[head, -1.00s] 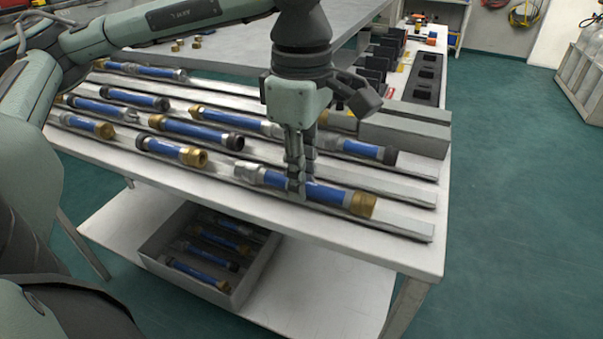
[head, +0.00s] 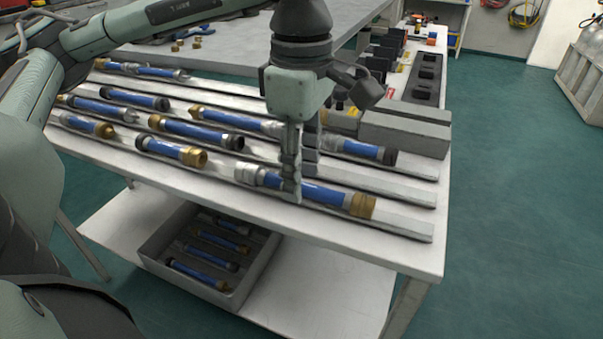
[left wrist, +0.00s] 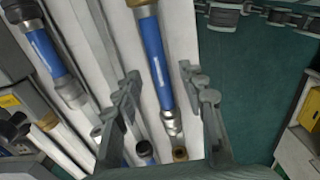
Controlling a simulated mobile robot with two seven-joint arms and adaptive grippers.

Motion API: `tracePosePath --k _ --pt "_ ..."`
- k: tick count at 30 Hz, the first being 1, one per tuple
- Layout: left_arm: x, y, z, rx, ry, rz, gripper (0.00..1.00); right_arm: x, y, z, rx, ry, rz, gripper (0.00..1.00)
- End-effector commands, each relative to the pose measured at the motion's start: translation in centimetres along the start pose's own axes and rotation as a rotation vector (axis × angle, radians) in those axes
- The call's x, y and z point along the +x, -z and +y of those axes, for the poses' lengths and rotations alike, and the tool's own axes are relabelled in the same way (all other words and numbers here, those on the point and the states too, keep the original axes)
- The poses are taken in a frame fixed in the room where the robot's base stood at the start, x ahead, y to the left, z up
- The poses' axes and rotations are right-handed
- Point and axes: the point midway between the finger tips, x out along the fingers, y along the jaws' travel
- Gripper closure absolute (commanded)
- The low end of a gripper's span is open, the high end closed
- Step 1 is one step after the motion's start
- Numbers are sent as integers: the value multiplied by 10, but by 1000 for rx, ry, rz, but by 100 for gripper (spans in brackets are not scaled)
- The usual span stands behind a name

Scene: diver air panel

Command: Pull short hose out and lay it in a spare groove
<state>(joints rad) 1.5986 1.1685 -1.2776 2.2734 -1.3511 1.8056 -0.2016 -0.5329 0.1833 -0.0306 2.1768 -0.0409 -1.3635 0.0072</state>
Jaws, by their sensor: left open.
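A blue hose (head: 325,194) with a silver fitting and a brass end lies in the front groove of the slotted rack (head: 420,232). My left gripper (head: 302,172) is open and points down over this hose. One finger is on its near side and the other on its far side. In the left wrist view the same hose (left wrist: 154,58) runs between the two spread fingers (left wrist: 165,105), with visible gaps. A shorter blue hose (head: 171,150) with a brass end lies to its left. Several other blue hoses lie in the grooves behind. My right gripper is out of view.
A grey bin (head: 256,273) with several blue hoses stands on the lower shelf (head: 330,300). Grey blocks (head: 405,133) and a dark slotted holder (head: 427,78) stand at the back right. Bare groove shows right of the front hose. Open green floor (head: 510,200) lies to the right.

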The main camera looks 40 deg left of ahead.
Motion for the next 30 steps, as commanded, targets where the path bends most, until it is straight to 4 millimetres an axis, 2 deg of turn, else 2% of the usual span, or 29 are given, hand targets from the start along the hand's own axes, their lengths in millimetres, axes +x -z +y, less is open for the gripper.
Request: tracePosePath --k 12,21,30 --pt "-90 -1 0 2 -5 -4 59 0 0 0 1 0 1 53" --pt "-109 0 0 1 -3 -1 59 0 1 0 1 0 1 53" --pt "-110 0 0 1 -1 -1 59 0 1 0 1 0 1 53"
